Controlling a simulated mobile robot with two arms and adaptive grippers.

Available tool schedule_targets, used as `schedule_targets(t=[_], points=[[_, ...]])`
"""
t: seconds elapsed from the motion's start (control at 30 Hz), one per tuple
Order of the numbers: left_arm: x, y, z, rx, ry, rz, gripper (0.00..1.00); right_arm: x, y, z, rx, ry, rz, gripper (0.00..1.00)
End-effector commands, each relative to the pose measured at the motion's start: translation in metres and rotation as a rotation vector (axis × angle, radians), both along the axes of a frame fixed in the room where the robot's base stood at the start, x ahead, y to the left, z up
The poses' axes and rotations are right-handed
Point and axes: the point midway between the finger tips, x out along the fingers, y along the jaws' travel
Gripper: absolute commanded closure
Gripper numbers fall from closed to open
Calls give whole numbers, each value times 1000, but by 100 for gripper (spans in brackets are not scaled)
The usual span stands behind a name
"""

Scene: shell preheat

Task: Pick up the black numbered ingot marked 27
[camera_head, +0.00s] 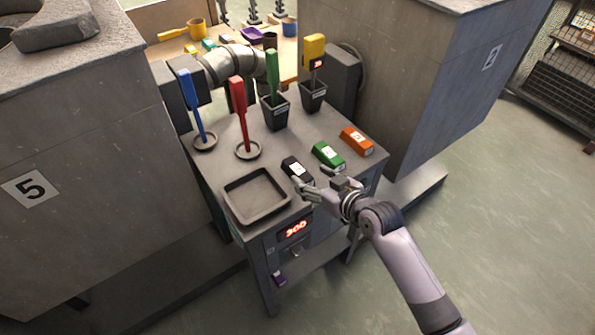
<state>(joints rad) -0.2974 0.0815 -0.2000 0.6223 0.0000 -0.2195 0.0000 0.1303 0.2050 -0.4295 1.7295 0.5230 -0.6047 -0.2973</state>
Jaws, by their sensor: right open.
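The black ingot (297,170) with a white label lies on the grey stand's top, just behind the empty tray's right corner. The number on its label is too small to read surely. My right gripper (312,186) is open and empty, coming in from the lower right. Its fingers are close to the ingot's near end, and I cannot tell whether they touch it. A green ingot (328,155) and an orange ingot (356,141) lie in a row to the right of the black one. My left gripper is not in view.
A shallow square tray (226,190) sits at the stand's front left. Blue (191,105) and red (239,105) handled tools stand in round dishes behind it. Green (272,80) and yellow (314,48) tools stand in black cups (275,114) farther back. Large grey blocks flank the stand.

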Motion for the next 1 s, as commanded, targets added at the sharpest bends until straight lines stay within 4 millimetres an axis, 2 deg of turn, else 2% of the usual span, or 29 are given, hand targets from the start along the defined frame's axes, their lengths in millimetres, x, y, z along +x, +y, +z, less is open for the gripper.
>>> schedule_targets(t=[0.27,0.6,0.9,1.0], points=[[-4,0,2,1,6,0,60,13,10,-6,1,0,0,40],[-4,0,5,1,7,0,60,42,32,-23,1,1,-1,40],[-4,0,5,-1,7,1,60,45,34,-24,0,0,0,40],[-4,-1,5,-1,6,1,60,45,34,-24,0,0,0,45]])
